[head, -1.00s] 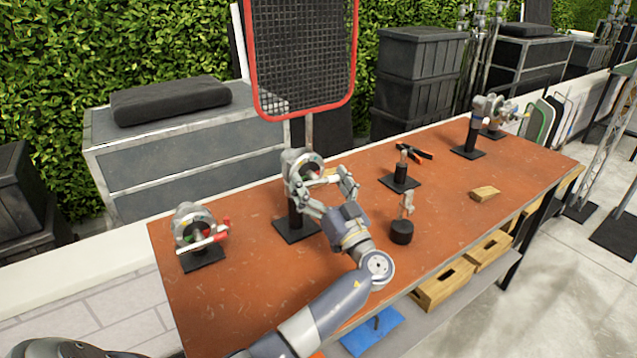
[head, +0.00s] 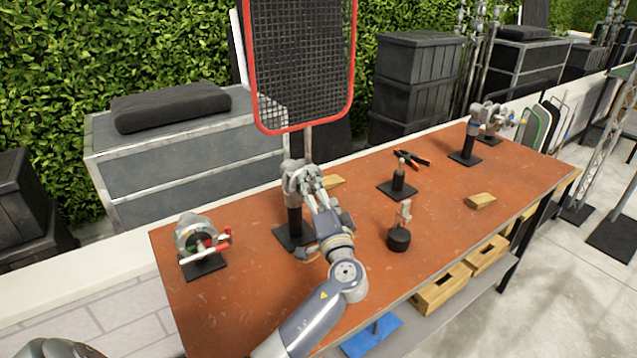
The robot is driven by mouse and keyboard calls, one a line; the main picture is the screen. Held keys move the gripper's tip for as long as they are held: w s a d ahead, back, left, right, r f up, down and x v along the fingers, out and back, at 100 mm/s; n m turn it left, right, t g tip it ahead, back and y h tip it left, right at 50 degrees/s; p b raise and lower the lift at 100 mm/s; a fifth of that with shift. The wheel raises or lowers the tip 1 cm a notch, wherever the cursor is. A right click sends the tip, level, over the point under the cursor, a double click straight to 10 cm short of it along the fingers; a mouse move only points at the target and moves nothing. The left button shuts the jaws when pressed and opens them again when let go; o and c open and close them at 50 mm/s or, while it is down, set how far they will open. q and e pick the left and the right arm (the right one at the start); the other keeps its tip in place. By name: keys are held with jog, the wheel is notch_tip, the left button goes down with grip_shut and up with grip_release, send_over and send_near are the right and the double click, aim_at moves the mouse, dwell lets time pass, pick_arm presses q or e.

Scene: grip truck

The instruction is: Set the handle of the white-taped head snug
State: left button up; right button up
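The grip head in the middle (head: 293,172) is grey metal and stands on a black post with a flat black base (head: 288,237) on the orange table. It looks pale around its neck, but I cannot make out tape clearly. My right gripper (head: 313,184) is at the front right side of this head, fingers pointing at it. The fingers are close together and overlap the head's front, hiding its handle. I cannot tell whether they are closed on the handle. My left gripper is not in view.
Another head with a red handle (head: 195,238) stands at the table's left end. Two more heads (head: 472,125) stand at the far right. A short black stand (head: 398,182), a black round weight (head: 399,239), an orange-tipped clamp (head: 413,160) and a wooden wedge (head: 480,201) are right of my arm.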

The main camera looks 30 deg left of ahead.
pick_arm(q)
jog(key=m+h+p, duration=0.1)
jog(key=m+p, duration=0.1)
jog(key=p, duration=0.1)
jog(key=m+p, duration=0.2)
jog(key=p, duration=0.1)
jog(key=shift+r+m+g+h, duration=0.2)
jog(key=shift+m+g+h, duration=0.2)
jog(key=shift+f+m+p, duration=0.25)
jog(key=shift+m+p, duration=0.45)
jog(key=shift+p, duration=0.1)
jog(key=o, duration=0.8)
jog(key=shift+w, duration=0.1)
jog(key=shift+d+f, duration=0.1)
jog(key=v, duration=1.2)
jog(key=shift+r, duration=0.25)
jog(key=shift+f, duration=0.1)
